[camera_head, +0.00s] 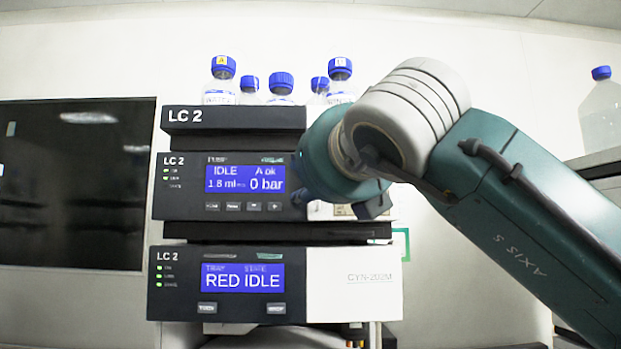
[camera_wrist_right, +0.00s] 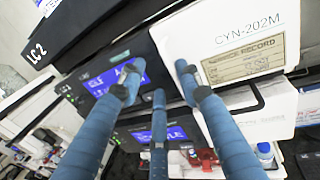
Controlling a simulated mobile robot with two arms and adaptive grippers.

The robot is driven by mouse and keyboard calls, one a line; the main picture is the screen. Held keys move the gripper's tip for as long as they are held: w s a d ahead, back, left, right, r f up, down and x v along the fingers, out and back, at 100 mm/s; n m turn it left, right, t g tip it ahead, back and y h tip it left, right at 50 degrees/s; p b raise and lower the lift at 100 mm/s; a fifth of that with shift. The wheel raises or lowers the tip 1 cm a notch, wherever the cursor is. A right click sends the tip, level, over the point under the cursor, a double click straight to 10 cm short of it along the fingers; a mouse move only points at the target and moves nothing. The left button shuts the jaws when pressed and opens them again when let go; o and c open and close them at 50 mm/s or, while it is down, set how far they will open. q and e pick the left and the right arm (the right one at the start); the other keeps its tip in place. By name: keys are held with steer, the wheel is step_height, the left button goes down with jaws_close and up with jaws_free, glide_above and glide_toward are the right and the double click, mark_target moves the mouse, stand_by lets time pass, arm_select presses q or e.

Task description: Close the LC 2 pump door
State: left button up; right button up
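The LC 2 pump (camera_head: 240,187) is the module with the "IDLE, 0 bar" display in the middle of the stack. Its white right-hand door (camera_wrist_right: 235,50), with a service record card, shows in the right wrist view; in the head view my right wrist covers most of it. I cannot tell for sure whether the door is fully flush. My right gripper (camera_wrist_right: 158,80) has its blue fingers spread, with nothing between them. The fingertips are in front of the pump, around the border between dark display panel and white door; contact is unclear. My left gripper is not in view.
Blue-capped bottles (camera_head: 281,88) stand on the top LC 2 tray (camera_head: 234,119). A dark window (camera_head: 75,185) is at left. A bottle (camera_head: 601,105) stands far right.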

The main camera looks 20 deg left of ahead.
steer(key=shift+s+a+f, duration=0.1)
steer(key=shift+s+a, duration=0.05)
steer(key=shift+a, duration=0.05)
